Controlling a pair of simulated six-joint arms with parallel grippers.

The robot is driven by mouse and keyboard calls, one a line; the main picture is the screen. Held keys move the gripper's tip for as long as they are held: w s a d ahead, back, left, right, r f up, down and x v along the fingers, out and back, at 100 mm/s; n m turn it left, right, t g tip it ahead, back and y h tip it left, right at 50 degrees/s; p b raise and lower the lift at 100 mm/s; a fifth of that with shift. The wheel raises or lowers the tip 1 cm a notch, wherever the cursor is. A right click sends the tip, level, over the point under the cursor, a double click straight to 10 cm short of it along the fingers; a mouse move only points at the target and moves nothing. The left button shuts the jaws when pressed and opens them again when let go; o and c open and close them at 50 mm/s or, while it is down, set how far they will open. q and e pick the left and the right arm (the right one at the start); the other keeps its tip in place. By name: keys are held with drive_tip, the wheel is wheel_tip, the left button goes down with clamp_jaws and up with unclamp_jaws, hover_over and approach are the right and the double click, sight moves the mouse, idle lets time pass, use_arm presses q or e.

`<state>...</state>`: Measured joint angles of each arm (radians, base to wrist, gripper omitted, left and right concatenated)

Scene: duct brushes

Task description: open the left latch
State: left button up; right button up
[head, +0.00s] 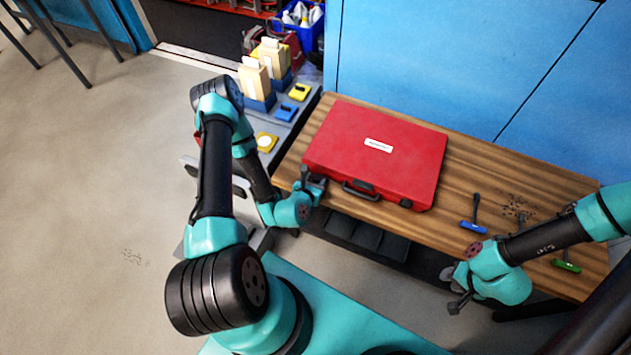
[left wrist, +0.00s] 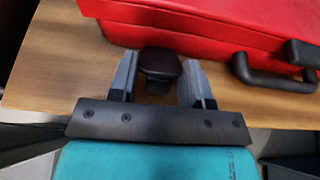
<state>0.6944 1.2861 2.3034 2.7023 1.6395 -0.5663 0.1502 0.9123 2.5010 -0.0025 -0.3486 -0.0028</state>
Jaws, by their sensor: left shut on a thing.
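A closed red case (head: 375,150) with a white label lies on the wooden workbench. Its front side has a black handle (head: 360,190) and a dark right latch (head: 406,203). My left gripper (head: 307,182) is at the left end of the case's front. In the left wrist view, the dark left latch (left wrist: 160,63) sits between the two grey fingers of my left gripper (left wrist: 158,85), which is shut on it. In the head view the gripper hides the left latch. My right gripper (head: 457,290) hangs empty off the bench's front edge; its finger gap is unclear.
A blue-handled brush (head: 474,222) and a green-handled brush (head: 567,265) lie on the bench (head: 475,180) at the right, near dark debris (head: 517,207). A grey side surface at the left holds yellow and blue items (head: 299,91). Blue panels (head: 440,60) stand behind.

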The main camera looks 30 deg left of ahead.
use_arm(q)
drive_tip(key=shift+f, duration=0.1)
drive_tip(key=shift+s+f+t, duration=0.15)
drive_tip(key=shift+f+t, duration=0.2)
drive_tip(key=shift+t, duration=0.6)
drive_tip(key=shift+s+f+t, duration=0.1)
drive_tip(key=shift+f+t, duration=0.25)
drive_tip(key=shift+t, duration=0.6)
drive_tip(key=o, duration=0.6)
drive_tip(key=shift+s, duration=0.1)
drive_tip(key=s+d+r, duration=0.1)
drive_tip(key=s, duration=1.6)
drive_tip(key=shift+d, duration=0.35)
drive_tip(key=shift+r, duration=0.1)
